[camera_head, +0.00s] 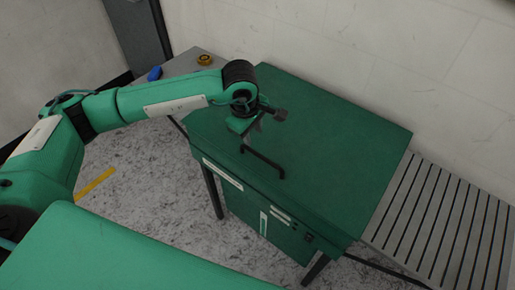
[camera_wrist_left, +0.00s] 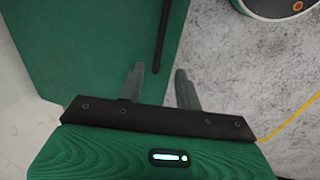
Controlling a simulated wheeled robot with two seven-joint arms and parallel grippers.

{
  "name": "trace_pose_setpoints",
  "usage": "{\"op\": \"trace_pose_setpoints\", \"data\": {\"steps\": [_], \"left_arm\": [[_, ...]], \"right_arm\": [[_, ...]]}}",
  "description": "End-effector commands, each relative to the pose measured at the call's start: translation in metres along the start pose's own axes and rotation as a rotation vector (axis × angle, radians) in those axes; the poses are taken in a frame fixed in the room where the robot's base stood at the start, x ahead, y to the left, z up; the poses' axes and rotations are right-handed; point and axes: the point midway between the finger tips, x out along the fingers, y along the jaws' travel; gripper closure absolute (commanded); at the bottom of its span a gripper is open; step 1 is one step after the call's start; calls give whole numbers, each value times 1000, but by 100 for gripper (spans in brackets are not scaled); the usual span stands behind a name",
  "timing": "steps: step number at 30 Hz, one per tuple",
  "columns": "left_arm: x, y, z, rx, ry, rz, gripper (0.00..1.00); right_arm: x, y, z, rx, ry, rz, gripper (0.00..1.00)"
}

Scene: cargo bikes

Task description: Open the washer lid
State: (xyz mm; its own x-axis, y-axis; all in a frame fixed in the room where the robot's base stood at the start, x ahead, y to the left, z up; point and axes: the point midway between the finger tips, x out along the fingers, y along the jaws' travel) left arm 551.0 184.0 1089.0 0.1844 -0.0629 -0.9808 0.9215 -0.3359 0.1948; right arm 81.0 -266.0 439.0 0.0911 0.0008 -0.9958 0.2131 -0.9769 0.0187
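The washer is a green box-shaped machine on dark legs. Its flat green lid (camera_head: 335,130) lies closed on top. A dark bar handle (camera_head: 265,162) sits on the lid near its front left edge. My left gripper (camera_head: 252,130) is just above the lid, by the far left end of the handle. In the left wrist view its two grey fingers (camera_wrist_left: 160,72) are spread apart with nothing held. The dark handle (camera_wrist_left: 162,35) ends in the picture between the fingertips; I cannot tell whether it is at their depth. My right gripper is not in view.
A slatted roller conveyor (camera_head: 440,220) adjoins the washer on the right. A grey table (camera_head: 190,62) behind it on the left holds a blue item (camera_head: 155,73) and a yellow-and-black round item (camera_head: 205,59). A wall stands close behind. Speckled floor (camera_head: 150,180) is clear in front.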

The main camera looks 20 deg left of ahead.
Motion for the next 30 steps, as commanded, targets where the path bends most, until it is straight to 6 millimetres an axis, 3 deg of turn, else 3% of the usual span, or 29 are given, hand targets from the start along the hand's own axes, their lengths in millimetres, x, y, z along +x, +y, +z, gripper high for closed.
{"op": "trace_pose_setpoints", "data": {"steps": [9,15,28,30], "left_arm": [[65,0,1,-2,-4,-5,66],[95,0,1,-2,-4,-3,66],[107,0,1,-1,-3,0,66],[107,0,1,-1,-3,0,78]], "right_arm": [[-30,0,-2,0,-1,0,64],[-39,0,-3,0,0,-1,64],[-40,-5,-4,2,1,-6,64],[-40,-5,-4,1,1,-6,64]]}}
